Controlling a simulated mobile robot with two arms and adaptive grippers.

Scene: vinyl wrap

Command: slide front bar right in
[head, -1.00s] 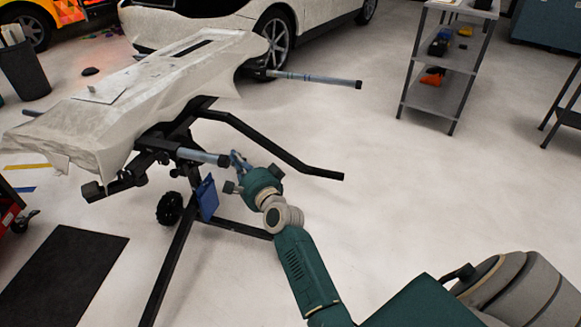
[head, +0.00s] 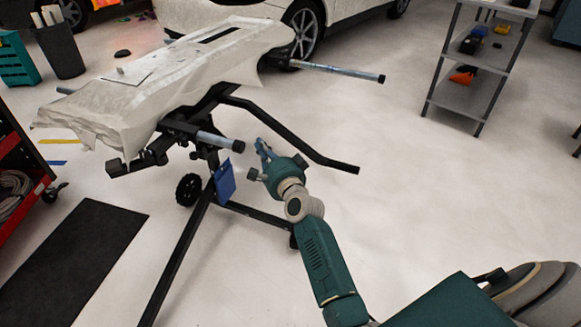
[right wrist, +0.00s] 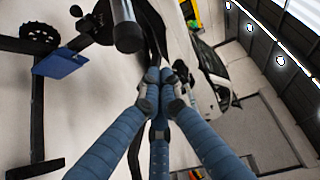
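The front right bar (head: 218,141) is a grey metal tube with a black end cap, sticking out to the right from the near end of the black stand (head: 190,128). Its capped end (right wrist: 128,38) also shows at the top of the right wrist view. My right gripper (head: 262,147) is just right of the cap, apart from it. Its blue fingers (right wrist: 160,78) come together at the tips in the right wrist view, with nothing between them. My left gripper is not in view.
A cloth-covered panel (head: 125,105) lies on the stand. The rear right bar (head: 335,70) sticks out farther back. A bent black arm (head: 290,140) runs behind my right gripper. A blue tag (head: 225,181) hangs below the front bar.

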